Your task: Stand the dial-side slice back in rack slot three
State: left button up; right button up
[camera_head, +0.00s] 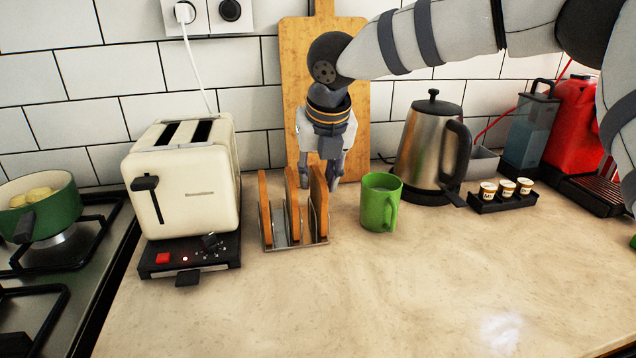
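The cream toaster (184,190) stands at the left with two dark top slots, and no bread shows in them. Its dial (211,242) is on the right of the black front base. The metal rack (296,246) holds three upright slices: a left slice (265,208), a middle slice (293,205) and a right slice (318,200) in the rightmost slot. My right gripper (321,180) points down just above and behind the right slice. Its fingers look spread wider than the slice; the left fingertip is partly hidden. My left gripper is not in view.
A green mug (380,205) stands close right of the rack. Behind are a wooden board (295,60) and a steel kettle (428,150). Small cups (507,188) sit farther right. A green pot (50,212) is on the stove. The front counter (350,305) is clear.

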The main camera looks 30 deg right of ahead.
jog(key=v, duration=1.1)
jog(key=shift+s+p, duration=0.2)
jog(key=shift+p, duration=0.1)
